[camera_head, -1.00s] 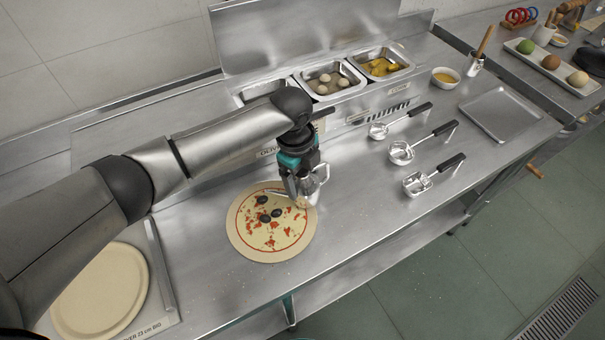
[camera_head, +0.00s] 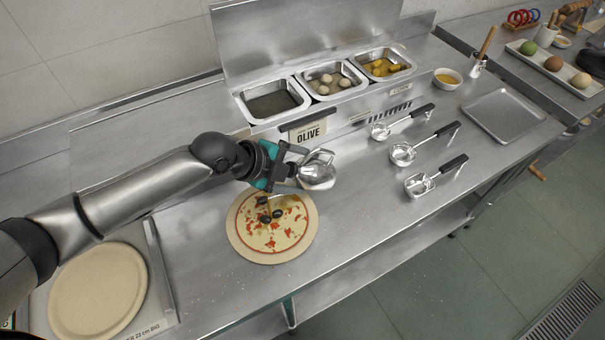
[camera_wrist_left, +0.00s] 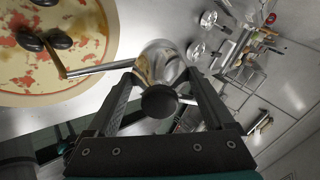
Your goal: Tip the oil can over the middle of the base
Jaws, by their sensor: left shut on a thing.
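My left gripper (camera_head: 290,172) is shut on the shiny metal oil can (camera_head: 318,170), held tilted on its side above the far right edge of the pizza base (camera_head: 240,240). In the left wrist view the can's round body (camera_wrist_left: 158,62) sits between my fingers (camera_wrist_left: 160,95). Its thin spout (camera_wrist_left: 100,68) points left over the base (camera_wrist_left: 25,98). A golden-brown streak (camera_wrist_left: 54,56) runs from the spout tip toward the base, near the black olives (camera_wrist_left: 60,38). The base carries red and pale topping. My right gripper is not in view.
Topping bins (camera_head: 272,103) stand behind, with an OLIVE label (camera_head: 308,134). Several black-handled ladles (camera_head: 405,152) and a metal tray (camera_head: 503,114) are to the right. A plain round base (camera_head: 98,290) lies at front left. The counter right of the pizza is clear.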

